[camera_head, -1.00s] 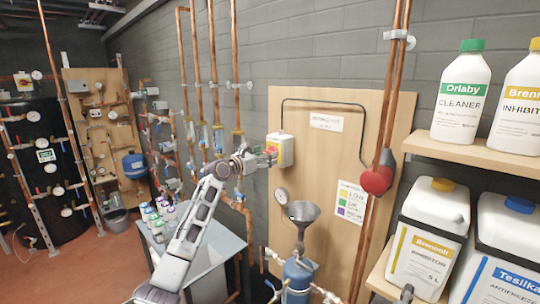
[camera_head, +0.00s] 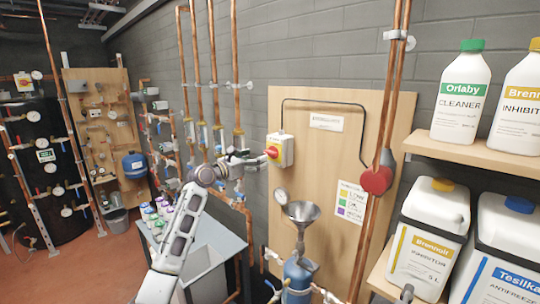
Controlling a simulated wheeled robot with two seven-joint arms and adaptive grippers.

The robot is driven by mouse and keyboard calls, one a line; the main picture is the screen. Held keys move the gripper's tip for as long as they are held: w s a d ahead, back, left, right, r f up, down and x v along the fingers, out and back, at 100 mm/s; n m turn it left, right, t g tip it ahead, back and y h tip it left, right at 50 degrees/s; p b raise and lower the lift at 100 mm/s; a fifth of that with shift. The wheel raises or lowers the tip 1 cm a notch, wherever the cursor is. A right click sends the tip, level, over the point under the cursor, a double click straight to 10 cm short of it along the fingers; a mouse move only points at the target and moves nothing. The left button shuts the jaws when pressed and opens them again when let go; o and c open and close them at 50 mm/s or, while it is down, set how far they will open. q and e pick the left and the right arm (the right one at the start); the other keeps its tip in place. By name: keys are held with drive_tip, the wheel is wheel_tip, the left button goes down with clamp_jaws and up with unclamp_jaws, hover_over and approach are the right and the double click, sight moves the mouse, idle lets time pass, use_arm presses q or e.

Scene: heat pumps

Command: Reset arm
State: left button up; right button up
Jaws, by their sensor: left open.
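My left arm (camera_head: 178,240) rises from the lower middle of the head view. My left gripper (camera_head: 262,159) points right, with its open fingers close to the red knob (camera_head: 271,152) of a yellow and white switch box (camera_head: 281,150). The fingers look small, and I cannot tell whether they touch the knob. Nothing shows between them.
The wooden board (camera_head: 325,150) carries the switch box, a gauge (camera_head: 281,196) and a funnel (camera_head: 301,213) above a blue vessel (camera_head: 298,274). Copper pipes (camera_head: 236,70) run up the wall left of it. A grey table (camera_head: 215,245) with several bottles stands behind my arm. Shelves with containers (camera_head: 425,245) are at right.

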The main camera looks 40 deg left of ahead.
use_arm(q)
drive_tip(key=shift+s, duration=0.45)
idle(0.3)
